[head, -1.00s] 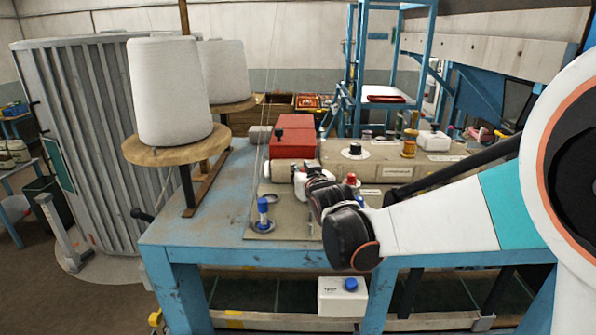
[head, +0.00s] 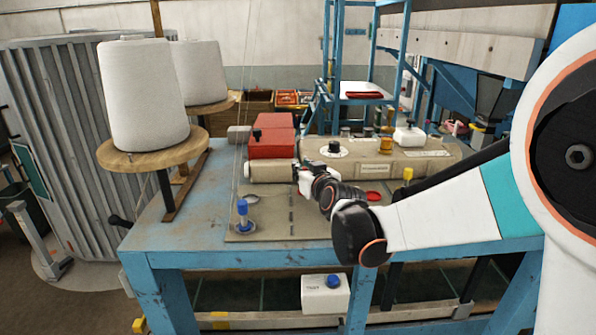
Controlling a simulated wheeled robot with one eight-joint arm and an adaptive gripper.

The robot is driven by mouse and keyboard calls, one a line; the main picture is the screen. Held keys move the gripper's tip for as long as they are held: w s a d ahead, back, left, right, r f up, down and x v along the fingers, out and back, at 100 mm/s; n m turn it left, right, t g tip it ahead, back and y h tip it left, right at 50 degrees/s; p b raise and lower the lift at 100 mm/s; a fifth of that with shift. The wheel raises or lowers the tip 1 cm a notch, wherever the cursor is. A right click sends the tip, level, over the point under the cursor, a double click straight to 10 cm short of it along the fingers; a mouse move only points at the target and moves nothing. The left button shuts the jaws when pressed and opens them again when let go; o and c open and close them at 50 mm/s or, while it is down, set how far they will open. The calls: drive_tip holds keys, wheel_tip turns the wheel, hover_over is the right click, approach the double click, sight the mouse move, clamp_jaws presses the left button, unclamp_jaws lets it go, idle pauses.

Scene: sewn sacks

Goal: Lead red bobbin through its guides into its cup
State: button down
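My gripper (head: 303,180) hangs low over the tan plate (head: 275,229) in front of the sewing machine. Its fingers are small and partly hidden by my wrist, so I cannot tell whether they hold anything. No upright red bobbin shows clearly; the area behind my gripper and wrist is hidden. A flat red round piece (head: 373,196), possibly a cup, lies on the plate to the right of my wrist. A blue bobbin (head: 242,212) stands upright at the plate's left, in or on a grey ring. A yellow bobbin (head: 408,174) stands right of the red piece.
The beige machine body (head: 373,157) with its red block (head: 272,142) lies behind the plate. Two white thread cones (head: 145,95) stand on wooden discs at left, with fine threads rising near the machine. The blue table's (head: 180,228) left part is clear. A white button box (head: 325,294) sits below.

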drive_tip(key=shift+r+p, duration=0.65)
drive_tip(key=shift+r, duration=0.9)
